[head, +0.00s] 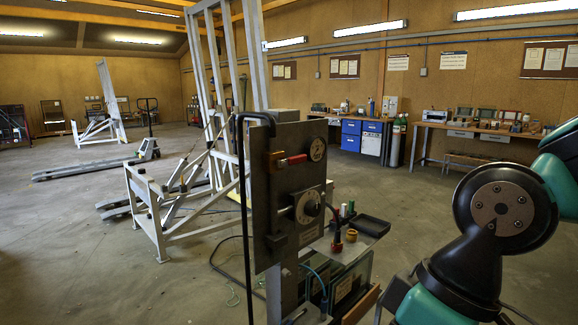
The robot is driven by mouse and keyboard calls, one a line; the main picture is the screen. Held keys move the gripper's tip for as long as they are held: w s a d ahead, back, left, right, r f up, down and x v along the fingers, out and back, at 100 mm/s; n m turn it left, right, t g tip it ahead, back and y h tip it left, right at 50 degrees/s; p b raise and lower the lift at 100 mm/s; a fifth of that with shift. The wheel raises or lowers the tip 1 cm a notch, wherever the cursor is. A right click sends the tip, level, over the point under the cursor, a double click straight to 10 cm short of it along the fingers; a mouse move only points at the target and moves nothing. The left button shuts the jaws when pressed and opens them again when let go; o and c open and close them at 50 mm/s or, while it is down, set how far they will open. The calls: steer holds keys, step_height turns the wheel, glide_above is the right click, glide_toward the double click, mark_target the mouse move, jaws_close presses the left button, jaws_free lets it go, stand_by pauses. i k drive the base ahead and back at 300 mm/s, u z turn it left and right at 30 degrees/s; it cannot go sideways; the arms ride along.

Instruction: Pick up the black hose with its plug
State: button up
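A grey upright panel (285,220) with round dials stands in the middle foreground. A black hose-like line (244,200) bends over the panel's top left and runs down its left side; I cannot tell whether it is stiff. A short dark hose (336,218) shows at the panel's right, above a small red fitting (337,246). A thin black line (216,264) also curves on the floor to the left. I cannot tell which of these is the hose with the plug. My arm shows at the right; my gripper is out of view.
A small tray (372,224) with bottles beside it sits right of the panel. A white tilting frame (160,225) and pallet truck (95,169) stand behind to the left. Workbenches (470,130) line the back wall. The floor at far left is open.

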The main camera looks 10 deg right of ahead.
mark_target(338, 231)
steer(key=z, duration=1.2)
steer(key=i, duration=1.85)
steer(key=u, duration=1.8)
